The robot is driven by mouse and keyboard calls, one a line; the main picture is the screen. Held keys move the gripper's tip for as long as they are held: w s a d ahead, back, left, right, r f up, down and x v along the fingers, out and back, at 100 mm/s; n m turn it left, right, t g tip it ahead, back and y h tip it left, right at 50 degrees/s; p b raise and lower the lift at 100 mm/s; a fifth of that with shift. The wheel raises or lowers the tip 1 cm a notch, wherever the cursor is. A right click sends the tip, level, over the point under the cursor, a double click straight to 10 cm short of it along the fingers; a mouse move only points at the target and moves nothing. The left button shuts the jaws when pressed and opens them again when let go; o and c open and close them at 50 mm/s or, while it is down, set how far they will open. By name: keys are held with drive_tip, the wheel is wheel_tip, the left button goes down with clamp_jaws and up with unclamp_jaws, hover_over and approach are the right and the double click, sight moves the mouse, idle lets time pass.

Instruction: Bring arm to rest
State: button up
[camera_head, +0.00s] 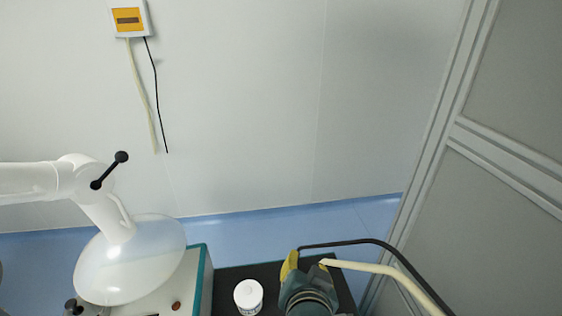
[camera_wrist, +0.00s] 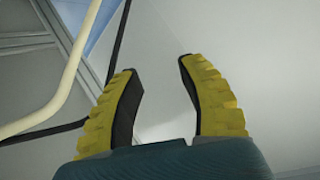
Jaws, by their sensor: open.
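My gripper (camera_head: 304,262), with yellow fingers on a dark teal body, is at the bottom of the head view, right of centre. In the wrist view my gripper (camera_wrist: 158,75) has its two yellow, black-lined fingers spread apart. Nothing is between the fingers; only pale wall shows behind them. The rest of my arm is mostly cut off by the lower edge of the head view.
A white jar (camera_head: 248,295) stands on a dark surface (camera_head: 232,275) left of my gripper. A white dome-shaped fixture (camera_head: 130,262) is at the left. A cream hose (camera_head: 375,267) and a black cable (camera_head: 365,241) arch on the right, near a grey panel (camera_head: 500,220).

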drive_tip(key=s+d+r+n+t, duration=0.25)
drive_tip(key=s+r+t, duration=0.3)
drive_tip(key=r, duration=0.65)
drive_tip(key=s+d+r+n+t, duration=0.1)
drive_tip(key=s+r+n+t, duration=0.35)
drive_tip(key=r, duration=0.75)
wheel_tip(320, 180, up, 20)
drive_tip(key=s+m+p, duration=0.1)
drive_tip(key=s+p, duration=0.1)
drive_tip(key=p, duration=1.8)
drive_tip(key=shift+s+a+f+m, duration=0.15)
drive_tip(key=shift+s+f+m, duration=0.1)
drive_tip(key=shift+m, duration=0.15)
